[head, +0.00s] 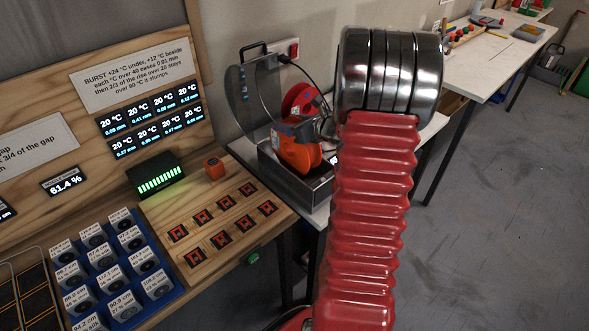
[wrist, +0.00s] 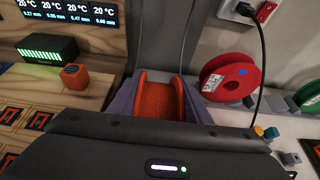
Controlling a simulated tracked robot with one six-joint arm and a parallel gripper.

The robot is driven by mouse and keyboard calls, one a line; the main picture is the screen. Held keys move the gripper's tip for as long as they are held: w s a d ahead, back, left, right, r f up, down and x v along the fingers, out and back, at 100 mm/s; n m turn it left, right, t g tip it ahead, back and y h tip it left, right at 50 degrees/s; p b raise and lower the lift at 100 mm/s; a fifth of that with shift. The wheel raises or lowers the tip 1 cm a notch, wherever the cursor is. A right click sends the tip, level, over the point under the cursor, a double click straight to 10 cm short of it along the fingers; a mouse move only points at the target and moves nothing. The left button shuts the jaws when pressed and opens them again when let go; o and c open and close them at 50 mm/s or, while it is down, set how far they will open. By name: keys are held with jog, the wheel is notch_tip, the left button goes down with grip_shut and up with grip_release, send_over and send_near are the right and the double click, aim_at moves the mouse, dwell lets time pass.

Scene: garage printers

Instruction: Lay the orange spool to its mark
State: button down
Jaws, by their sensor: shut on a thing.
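The orange spool (head: 297,153) is upright at or above a dark open-topped box (head: 303,192) beside the wooden bench in the head view. Whether it touches the box I cannot tell. In the wrist view, the orange spool (wrist: 160,99) sits between the two grey-purple fingers of my gripper (wrist: 160,88), which is shut on it. Its lower part is hidden by my gripper body. In the head view my red ribbed arm covers the area just right of the spool. I cannot make out a mark for the spool.
A red spool (wrist: 228,79) and a green spool (wrist: 308,97) stand behind, near the wall. An orange block (head: 214,168) and several dark square tiles sit on the wooden bench (head: 165,212) at left. A lit green display (head: 158,179) stands behind them.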

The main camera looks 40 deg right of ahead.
jog(key=shift+f, duration=0.2)
dwell(0.7)
jog(key=c, duration=1.3)
grip_release()
jog(key=o, duration=0.4)
jog(key=shift+f, duration=0.15)
jog(key=shift+s, duration=0.1)
jog(key=v, duration=1.3)
jog(key=shift+s, duration=0.3)
